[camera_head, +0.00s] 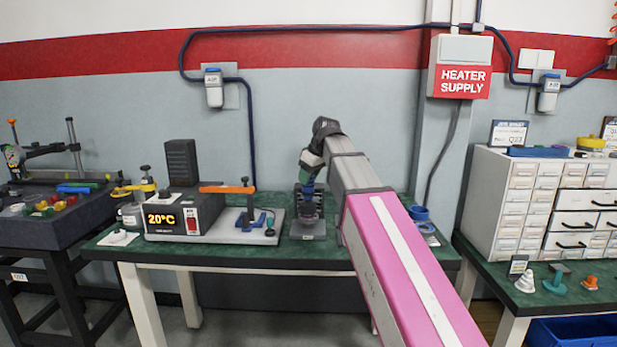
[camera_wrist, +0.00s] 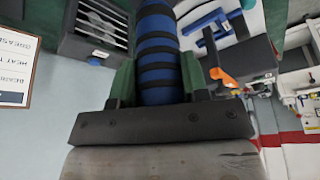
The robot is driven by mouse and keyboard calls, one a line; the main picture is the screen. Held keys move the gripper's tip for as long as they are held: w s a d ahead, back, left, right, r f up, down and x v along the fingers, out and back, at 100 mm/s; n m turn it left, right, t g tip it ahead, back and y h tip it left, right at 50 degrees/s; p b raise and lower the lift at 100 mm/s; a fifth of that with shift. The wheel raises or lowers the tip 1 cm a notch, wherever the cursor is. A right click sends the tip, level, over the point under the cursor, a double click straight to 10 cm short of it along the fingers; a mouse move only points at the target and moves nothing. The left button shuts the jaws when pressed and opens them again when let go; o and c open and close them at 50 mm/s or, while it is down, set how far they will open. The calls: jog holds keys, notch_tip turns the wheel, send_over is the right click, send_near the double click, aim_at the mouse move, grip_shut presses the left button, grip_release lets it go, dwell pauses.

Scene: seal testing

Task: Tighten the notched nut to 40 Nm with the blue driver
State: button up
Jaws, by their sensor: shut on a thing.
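The blue driver (camera_wrist: 157,45) is a blue cylinder with black bands, held between the green-sided fingers of my gripper (camera_wrist: 157,78) in the wrist view. Its far end runs out of the top of that view. In the head view my gripper (camera_head: 309,172) is over a black stand (camera_head: 308,229) near the middle of the green table. A dark part of the driver or stand shows just below the gripper. The notched nut is not visible; I cannot tell whether the driver touches it. No torque reading can be seen.
Left of the stand is a grey plate with an orange lever (camera_head: 228,189) and a heater unit (camera_head: 183,212) reading 20°C. A blue cup (camera_head: 419,213) stands to the right. My arm hides part of the table. White drawers (camera_head: 512,205) stand on the right bench.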

jog(key=shift+r, duration=2.5)
